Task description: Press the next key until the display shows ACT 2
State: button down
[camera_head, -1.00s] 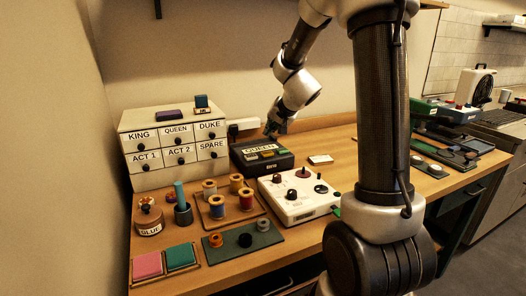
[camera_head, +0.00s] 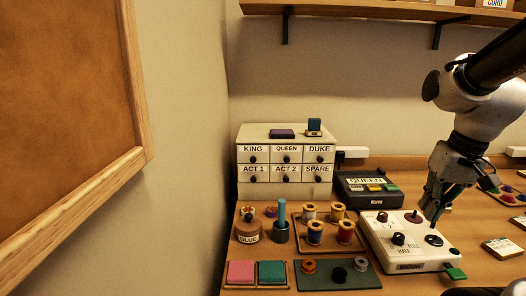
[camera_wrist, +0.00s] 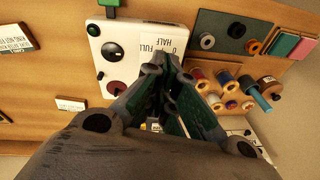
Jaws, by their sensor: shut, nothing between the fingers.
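The dark display box (camera_head: 352,200) stands on the table right of the drawer cabinet. Its display (camera_head: 366,181) reads QUEEN. A row of small keys lies below it: a pale one, a yellow key (camera_head: 375,188) and a green key (camera_head: 391,188); their lettering is too small to read. My gripper (camera_head: 434,218) is shut and empty, pointing down above the right part of the white control box, to the right of the display box and apart from its keys. In the wrist view the closed fingers (camera_wrist: 160,68) show over the white box's edge, and they hide most of the display box.
The white control box (camera_head: 405,261) with dark knobs stands in front of the display box. The drawer cabinet (camera_head: 285,192) is labelled KING, QUEEN, DUKE, ACT 1, ACT 2, SPARE. A spool tray (camera_head: 310,249), a glue pot (camera_head: 248,231) and pads fill the left front. A shelf hangs above.

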jog(key=s+r+n+t+h, duration=0.1)
jog(key=s+r+n+t, duration=0.1)
jog(key=s+r, duration=0.2)
jog(key=s, duration=0.2)
jog(key=shift+s+d+r, duration=0.15)
jog(key=shift+s+r, duration=0.15)
jog(key=shift+r, duration=0.1)
